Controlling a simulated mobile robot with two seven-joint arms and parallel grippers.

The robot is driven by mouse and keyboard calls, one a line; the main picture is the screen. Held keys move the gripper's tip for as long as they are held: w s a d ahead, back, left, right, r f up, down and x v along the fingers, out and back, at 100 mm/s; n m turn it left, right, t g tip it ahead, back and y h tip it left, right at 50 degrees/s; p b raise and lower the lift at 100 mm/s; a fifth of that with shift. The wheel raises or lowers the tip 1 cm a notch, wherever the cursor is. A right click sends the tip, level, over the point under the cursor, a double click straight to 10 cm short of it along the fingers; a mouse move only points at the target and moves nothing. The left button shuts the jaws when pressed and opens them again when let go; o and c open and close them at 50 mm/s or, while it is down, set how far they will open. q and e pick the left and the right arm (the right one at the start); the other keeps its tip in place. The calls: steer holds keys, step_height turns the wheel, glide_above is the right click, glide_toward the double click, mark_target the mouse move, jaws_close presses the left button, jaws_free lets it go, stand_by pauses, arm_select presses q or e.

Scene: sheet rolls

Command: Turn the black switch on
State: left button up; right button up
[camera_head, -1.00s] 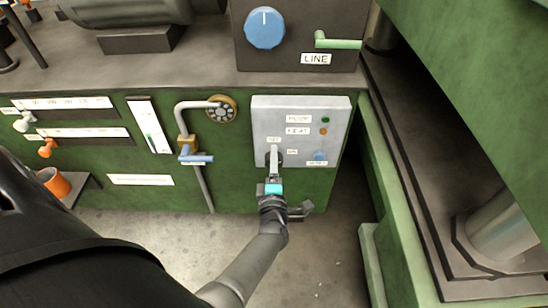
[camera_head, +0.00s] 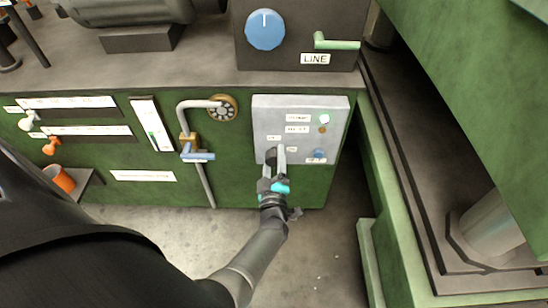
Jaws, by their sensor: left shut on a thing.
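The light grey control panel (camera_head: 300,105) is on the front of the green machine. The black switch (camera_head: 271,159) is at its lower left, partly hidden by my fingers. My left gripper (camera_head: 276,158) is shut on the switch, with its fingers turned at a slant. Two small lamps sit at the panel's upper right: the upper lamp (camera_head: 324,118) looks bright and pale, the lower lamp (camera_head: 322,128) is dull orange. My right gripper is out of view.
A blue knob (camera_head: 318,155) sits right of the switch on the panel. A bent pipe with a blue-handled valve (camera_head: 197,155) is to the left. An orange cup (camera_head: 60,178) stands on a small shelf. A green frame (camera_head: 440,100) rises on the right.

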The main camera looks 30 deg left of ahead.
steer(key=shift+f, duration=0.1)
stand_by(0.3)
arm_select(q)
steer(key=o, duration=1.4)
